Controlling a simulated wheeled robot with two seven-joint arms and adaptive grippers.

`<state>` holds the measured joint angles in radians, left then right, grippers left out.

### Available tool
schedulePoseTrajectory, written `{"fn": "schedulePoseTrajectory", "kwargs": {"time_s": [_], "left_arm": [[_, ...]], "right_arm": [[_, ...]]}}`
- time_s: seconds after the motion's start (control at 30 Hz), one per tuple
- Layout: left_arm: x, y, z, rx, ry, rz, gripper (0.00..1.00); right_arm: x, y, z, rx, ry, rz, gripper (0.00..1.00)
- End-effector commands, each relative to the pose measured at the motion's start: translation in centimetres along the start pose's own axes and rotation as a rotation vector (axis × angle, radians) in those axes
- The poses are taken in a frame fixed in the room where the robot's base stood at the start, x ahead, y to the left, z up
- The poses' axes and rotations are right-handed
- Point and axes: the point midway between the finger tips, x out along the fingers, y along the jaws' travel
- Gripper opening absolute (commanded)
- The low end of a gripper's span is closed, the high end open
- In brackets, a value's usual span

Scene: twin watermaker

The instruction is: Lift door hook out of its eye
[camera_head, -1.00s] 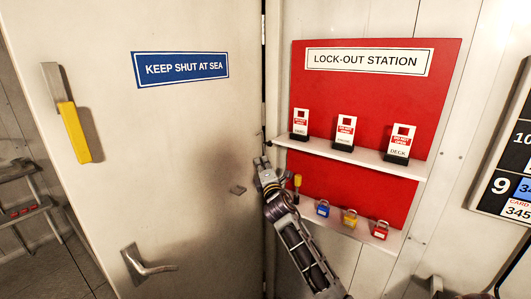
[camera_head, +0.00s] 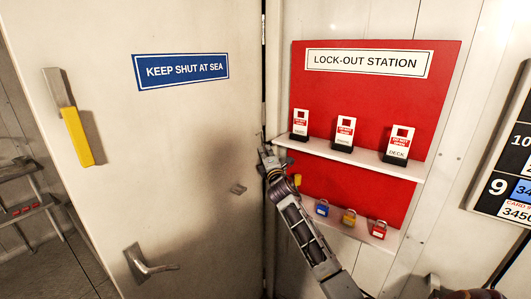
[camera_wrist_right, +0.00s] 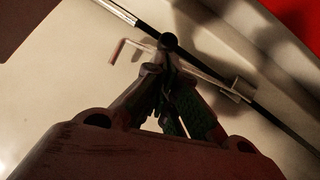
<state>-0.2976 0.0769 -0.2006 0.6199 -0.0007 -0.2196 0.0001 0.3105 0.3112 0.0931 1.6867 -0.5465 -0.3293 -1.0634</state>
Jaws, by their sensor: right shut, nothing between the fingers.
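The white door (camera_head: 190,125) fills the left of the head view and carries a small metal fitting (camera_head: 238,189), perhaps the eye. My right gripper (camera_head: 264,148) is at the door's right edge, above that fitting, shut and empty. In the right wrist view its fingertips (camera_wrist_right: 163,66) are together just below a dark ball knob (camera_wrist_right: 168,41). A thin metal rod, seemingly the hook (camera_wrist_right: 205,76), runs from a small bracket (camera_wrist_right: 238,89) past the knob to a bent, reddish end (camera_wrist_right: 117,51). I see no eye around that end. My left gripper is out of view.
A red lock-out board (camera_head: 350,95) with a tag shelf (camera_head: 350,158) and several padlocks stands just right of my right arm. A door lever (camera_head: 148,264) and a yellow-gripped handle (camera_head: 77,135) stick out from the door. The door's middle is clear.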

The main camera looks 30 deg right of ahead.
Motion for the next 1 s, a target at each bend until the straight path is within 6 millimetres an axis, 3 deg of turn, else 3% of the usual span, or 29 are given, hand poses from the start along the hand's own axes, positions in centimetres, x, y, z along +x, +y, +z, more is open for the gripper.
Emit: {"fn": "schedulePoseTrajectory", "kwargs": {"time_s": [0.27,0.57,0.77,1.0], "left_arm": [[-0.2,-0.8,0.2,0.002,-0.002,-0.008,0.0],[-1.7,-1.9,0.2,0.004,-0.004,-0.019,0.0],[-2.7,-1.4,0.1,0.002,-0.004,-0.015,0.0],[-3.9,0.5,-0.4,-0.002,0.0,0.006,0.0]], "right_arm": [[0.0,0.0,0.0,0.002,0.0,-0.003,0.0],[0.4,0.3,0.5,0.03,0.0,-0.029,0.0],[0.8,0.4,0.8,0.055,0.0,-0.05,0.0],[1.7,0.6,1.9,0.07,-0.001,-0.064,0.0]]}}
